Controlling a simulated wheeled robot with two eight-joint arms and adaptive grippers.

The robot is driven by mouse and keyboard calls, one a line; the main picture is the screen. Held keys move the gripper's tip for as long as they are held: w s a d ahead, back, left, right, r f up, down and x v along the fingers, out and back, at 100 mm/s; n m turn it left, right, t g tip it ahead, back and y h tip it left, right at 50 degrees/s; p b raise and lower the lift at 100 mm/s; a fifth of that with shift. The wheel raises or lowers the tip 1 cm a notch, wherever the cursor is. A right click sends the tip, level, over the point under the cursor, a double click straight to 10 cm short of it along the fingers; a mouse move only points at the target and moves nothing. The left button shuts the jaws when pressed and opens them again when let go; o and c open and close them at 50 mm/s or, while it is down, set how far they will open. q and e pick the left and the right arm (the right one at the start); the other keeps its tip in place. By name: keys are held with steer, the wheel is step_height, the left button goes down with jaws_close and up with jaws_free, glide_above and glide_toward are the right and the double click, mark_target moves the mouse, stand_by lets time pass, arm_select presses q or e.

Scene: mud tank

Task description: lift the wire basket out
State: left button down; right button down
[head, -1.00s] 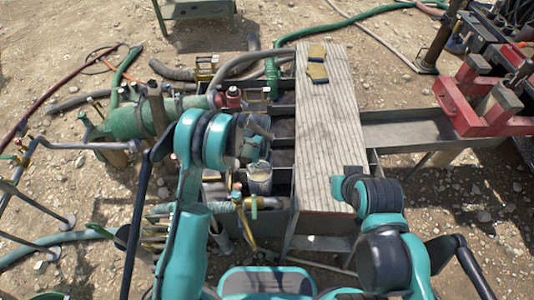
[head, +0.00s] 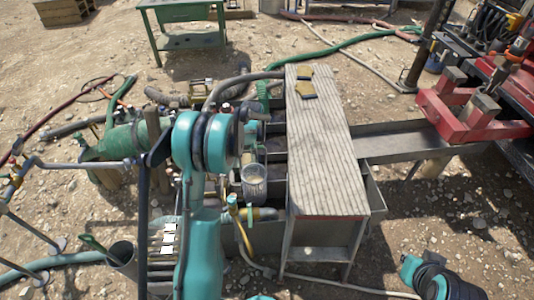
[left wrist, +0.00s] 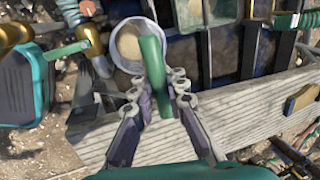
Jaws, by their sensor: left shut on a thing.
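The wire basket (head: 254,184) is a small grey cylinder, upright among the tank's compartments, left of the ridged board in the head view. Its round rim and pale inside show in the left wrist view (left wrist: 128,46). A green handle (left wrist: 153,68) runs from the rim between the fingers of my left gripper (left wrist: 160,85), which is shut on it. In the head view my left arm hides most of that gripper. I cannot tell whether the basket's base touches the tank. My right gripper is not in view; only part of my right arm shows at the lower right.
The ridged board (head: 322,145) covers the tank's right side, with gloves (head: 305,88) on it. A grey trough (head: 425,140) leads to red machinery (head: 470,118). Pipes and valves crowd the tank's left side. A green table (head: 185,22) stands at the back.

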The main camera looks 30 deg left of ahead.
arm_select(q)
steer(key=shift+r+p, duration=2.5)
steer(key=shift+r, duration=1.1)
